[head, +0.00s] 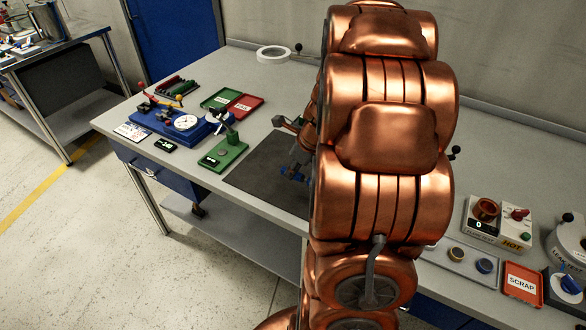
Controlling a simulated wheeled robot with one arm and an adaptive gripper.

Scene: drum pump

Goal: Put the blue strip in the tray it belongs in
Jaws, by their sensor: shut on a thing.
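My gripper (297,164) shows just left of my copper arm, low over the dark mat (258,171). It is shut on a small blue piece, which looks like the blue strip (291,174). My arm hides part of the gripper, and I cannot tell whether the strip touches the mat. A green tray (218,98) and a red tray labelled FAIL (243,106) lie side by side behind the mat. The green tray's label is too small to read surely. An orange tray labelled SCRAP (522,283) is at the front right.
Left of the mat stand a green gauge stand (223,153) and a blue fixture with a dial (176,122). A white ring (273,54) lies at the back. A white HOT unit (499,222) and a small grey tray (470,262) are on the right. My arm hides the table's middle.

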